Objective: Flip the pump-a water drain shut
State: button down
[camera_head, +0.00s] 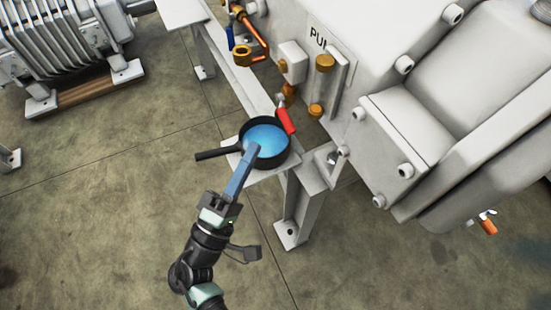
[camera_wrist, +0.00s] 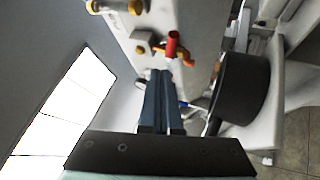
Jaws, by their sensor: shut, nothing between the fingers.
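The pump-a body (camera_head: 365,50) is the white machine with part of a "PU" label showing. A red drain lever (camera_head: 286,121) sticks out low on its side, over a black pan (camera_head: 285,157) of blue water. In the wrist view the red lever (camera_wrist: 172,44) lies just beyond the fingertips, and the pan (camera_wrist: 240,88) is to their right. My gripper (camera_head: 252,147) is shut and empty, with its blue fingers over the pan and left of the lever. The shut fingers also show in the wrist view (camera_wrist: 160,75). No contact with the lever is visible.
The pan sits on a white ledge (camera_head: 263,178) of the pump frame, its handle pointing left. Brass fittings (camera_head: 324,63) and a copper pipe (camera_head: 257,38) are above the lever. Another ribbed machine (camera_head: 55,45) stands at upper left. The floor (camera_head: 130,200) at left is clear.

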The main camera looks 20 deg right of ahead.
aim_at(285, 115)
jog(key=s+a+f+n+t+y+b, duration=0.1)
jog(key=s+a+f+n+t+b, duration=0.3)
jog(key=f, duration=0.4)
jog(key=shift+n+t, duration=0.3)
jog(key=shift+n, duration=0.1)
jog(key=b+x, duration=0.1)
jog(key=x, duration=0.8)
jog(key=shift+w+d+f+b, duration=0.1)
jog(key=shift+w+d+b, duration=0.15)
jog(key=shift+w+b, duration=0.15)
jog(key=d+r, duration=0.2)
jog(key=d, duration=0.1)
jog(key=shift+d+r+b, duration=0.25)
jog(key=shift+d+b, duration=0.05)
jog(key=shift+b, duration=0.1)
